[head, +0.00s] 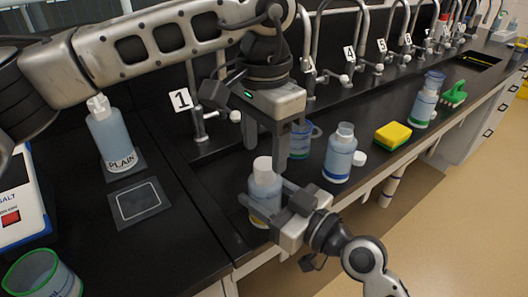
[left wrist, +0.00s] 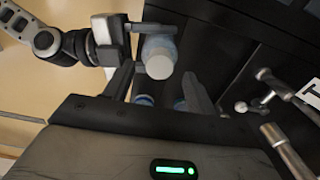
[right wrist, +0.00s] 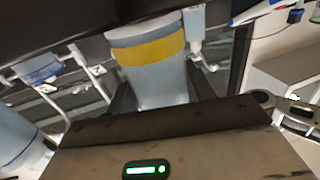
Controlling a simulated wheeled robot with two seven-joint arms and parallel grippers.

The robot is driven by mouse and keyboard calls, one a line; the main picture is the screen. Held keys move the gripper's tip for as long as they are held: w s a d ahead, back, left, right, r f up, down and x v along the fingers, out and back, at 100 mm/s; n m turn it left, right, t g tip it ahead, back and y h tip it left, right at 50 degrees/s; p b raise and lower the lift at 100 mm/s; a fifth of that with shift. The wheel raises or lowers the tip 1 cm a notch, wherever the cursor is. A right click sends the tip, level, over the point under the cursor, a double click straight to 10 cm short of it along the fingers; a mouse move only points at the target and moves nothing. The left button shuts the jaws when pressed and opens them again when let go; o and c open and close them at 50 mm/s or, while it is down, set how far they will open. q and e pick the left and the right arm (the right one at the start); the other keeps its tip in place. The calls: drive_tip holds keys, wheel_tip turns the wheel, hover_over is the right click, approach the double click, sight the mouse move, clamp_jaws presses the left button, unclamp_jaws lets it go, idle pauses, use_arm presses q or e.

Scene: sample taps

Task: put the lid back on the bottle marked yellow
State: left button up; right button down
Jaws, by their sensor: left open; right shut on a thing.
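The yellow-marked bottle (head: 262,192) is pale blue and stands upright near the counter's front edge. Its yellow band (right wrist: 148,51) shows in the right wrist view. A white lid (head: 263,168) sits on its top; it shows as a round disc in the left wrist view (left wrist: 159,67). My right gripper (head: 276,200) is shut on the bottle's body from the front right. My left gripper (head: 266,150) points down just above the lid, open, fingers apart on either side. I cannot tell whether the lid is fully seated, or whether the bottle touches the counter.
A blue-banded bottle (head: 339,157) with an open neck stands to the right, a white lid (head: 359,158) beside it. A blue-rimmed cup (head: 301,139), yellow sponge (head: 393,134) and green brush (head: 455,94) are also there. The PLAIN bottle (head: 110,135) stands left. Taps line the back.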

use_arm(q)
wheel_tip(320, 180, up, 2)
drive_tip(key=shift+r, duration=0.1)
drive_tip(key=shift+c, duration=0.4)
